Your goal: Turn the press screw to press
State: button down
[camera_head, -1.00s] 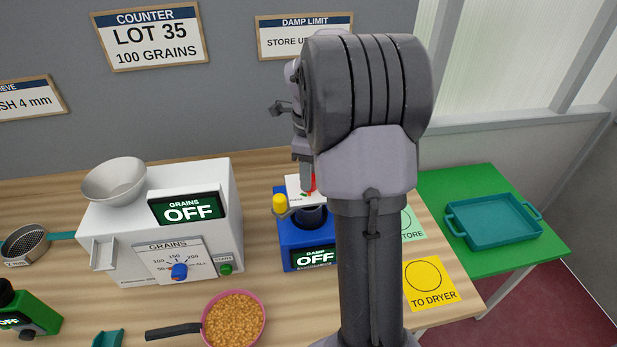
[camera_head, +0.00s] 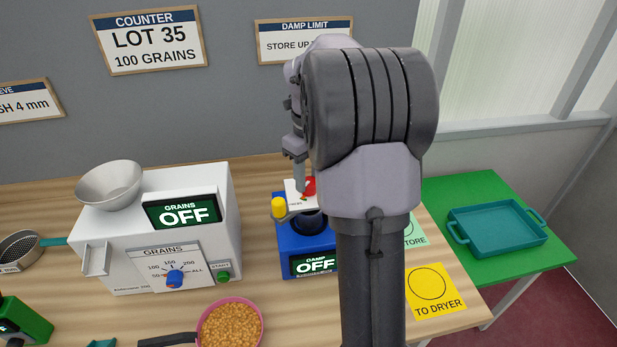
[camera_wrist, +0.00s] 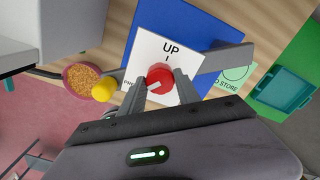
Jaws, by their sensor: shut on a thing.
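The press screw's red knob (camera_wrist: 160,75) stands on a white plate (camera_wrist: 139,55) marked "UP" in the wrist view. A pale line on the knob points to the lower left, away from the "UP" tick. My gripper (camera_wrist: 161,84) is shut on the knob, one finger on each side. In the head view the red knob (camera_head: 309,187) shows partly, with my arm hiding its right side. The blue damp meter (camera_head: 291,240) is under the plate, with a dark cup below the plate. Its display (camera_head: 315,264) reads "DAMP OFF". A yellow knob (camera_head: 278,207) sits beside the plate.
The white grain counter (camera_head: 130,243) stands left, its display "OFF". A pink pan of grain (camera_head: 230,325) lies in front. Yellow "TO DRYER" (camera_head: 434,290) and green "STORE" cards lie right. A teal tray (camera_head: 497,233) is on the green table.

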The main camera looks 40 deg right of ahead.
aim_at(308, 181)
dwell(0.3)
jog(key=c, duration=0.9)
grip_release()
notch_tip(308, 181, up, 18)
jog(key=p, duration=0.5)
jog(key=shift+f+p, duration=0.25)
jog(key=shift+p, duration=0.15)
